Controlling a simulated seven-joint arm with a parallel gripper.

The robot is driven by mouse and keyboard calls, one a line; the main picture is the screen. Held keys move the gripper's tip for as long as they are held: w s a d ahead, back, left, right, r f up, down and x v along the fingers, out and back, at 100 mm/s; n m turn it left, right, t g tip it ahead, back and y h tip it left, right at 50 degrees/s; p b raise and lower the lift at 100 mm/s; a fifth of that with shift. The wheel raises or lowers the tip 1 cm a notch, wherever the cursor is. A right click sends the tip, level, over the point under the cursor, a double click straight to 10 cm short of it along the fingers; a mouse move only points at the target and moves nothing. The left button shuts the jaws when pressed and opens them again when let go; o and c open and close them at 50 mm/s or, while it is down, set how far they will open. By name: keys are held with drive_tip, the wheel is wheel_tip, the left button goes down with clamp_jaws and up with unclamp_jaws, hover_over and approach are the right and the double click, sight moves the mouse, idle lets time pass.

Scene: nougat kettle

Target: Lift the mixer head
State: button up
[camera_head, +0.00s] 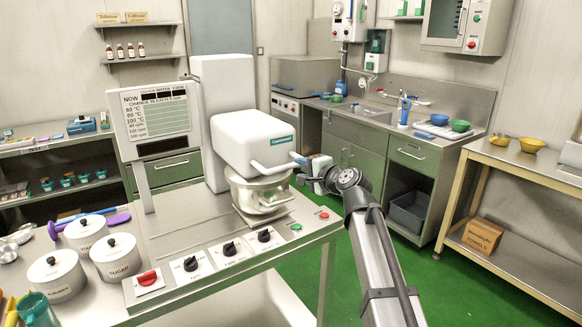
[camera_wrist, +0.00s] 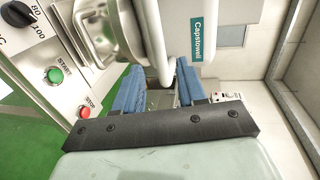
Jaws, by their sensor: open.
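The white mixer head (camera_head: 250,140) is down over a steel bowl (camera_head: 262,195) on the machine's column. My gripper (camera_head: 302,163) is at the right end of this bar, with blue fingers pointing toward the head. In the wrist view my gripper (camera_wrist: 160,85) is open, its two blue fingers apart. The mixer head (camera_wrist: 175,30) and its Capstowell label (camera_wrist: 198,32) are just beyond them, with the steel bowl (camera_wrist: 112,35) to the left.
The machine's steel table carries black knobs (camera_head: 229,248), a green start button (camera_head: 296,227) and a red stop button (camera_head: 323,215). White lidded pots (camera_head: 118,258) stand at the left. A sink counter (camera_head: 355,112) is behind, and a side bench (camera_head: 520,160) is at the right.

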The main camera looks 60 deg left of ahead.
sight(292, 166)
drive_tip(key=x, duration=0.6)
drive_tip(key=shift+a+f, duration=0.1)
drive_tip(key=shift+a, duration=0.2)
drive_tip(key=shift+c, duration=0.3)
clamp_jaws()
